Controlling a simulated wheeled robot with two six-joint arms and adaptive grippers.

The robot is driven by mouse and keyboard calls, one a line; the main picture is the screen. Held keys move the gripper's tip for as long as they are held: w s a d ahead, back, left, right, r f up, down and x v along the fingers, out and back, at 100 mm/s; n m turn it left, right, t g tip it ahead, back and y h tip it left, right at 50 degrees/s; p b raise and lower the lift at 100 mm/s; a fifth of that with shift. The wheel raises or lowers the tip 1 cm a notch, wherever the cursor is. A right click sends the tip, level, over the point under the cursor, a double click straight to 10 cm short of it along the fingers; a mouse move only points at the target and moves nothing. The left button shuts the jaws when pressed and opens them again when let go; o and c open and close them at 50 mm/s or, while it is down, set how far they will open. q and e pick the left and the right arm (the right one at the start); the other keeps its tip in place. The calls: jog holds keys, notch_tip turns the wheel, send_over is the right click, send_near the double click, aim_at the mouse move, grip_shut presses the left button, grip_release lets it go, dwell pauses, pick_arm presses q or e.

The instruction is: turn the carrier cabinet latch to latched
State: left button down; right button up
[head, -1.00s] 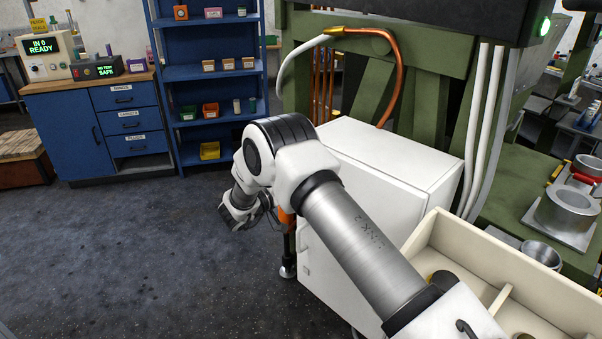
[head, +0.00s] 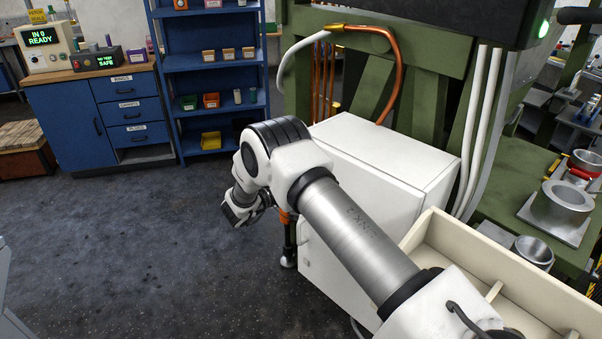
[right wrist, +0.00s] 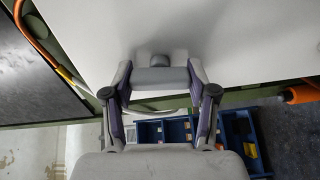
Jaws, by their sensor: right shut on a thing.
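The white carrier cabinet (head: 385,175) stands under the green frame. Its white face (right wrist: 230,35) fills the top of the right wrist view. My right gripper (right wrist: 161,78) is at that face, with its two fingers shut on a grey bar, apparently the latch handle (right wrist: 160,76). A small grey knob (right wrist: 160,60) shows just beyond the bar, against the white face. In the head view my right arm crosses in front of the cabinet and hides the gripper and latch. I cannot read the latch's setting. My left gripper is not in view.
A cream divided bin (head: 500,255) stands right of the cabinet, close to my right arm. A copper pipe (head: 398,75) runs above the cabinet. The floor (head: 140,240) to the left is clear. Blue shelves (head: 212,72) and a blue drawer cabinet (head: 65,130) stand behind.

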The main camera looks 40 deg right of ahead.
jog(key=shift+r+n, duration=0.1)
jog(key=shift+n, duration=0.7)
jog(key=o, duration=1.2)
jog(key=shift+c, duration=0.2)
jog(key=a, duration=1.2)
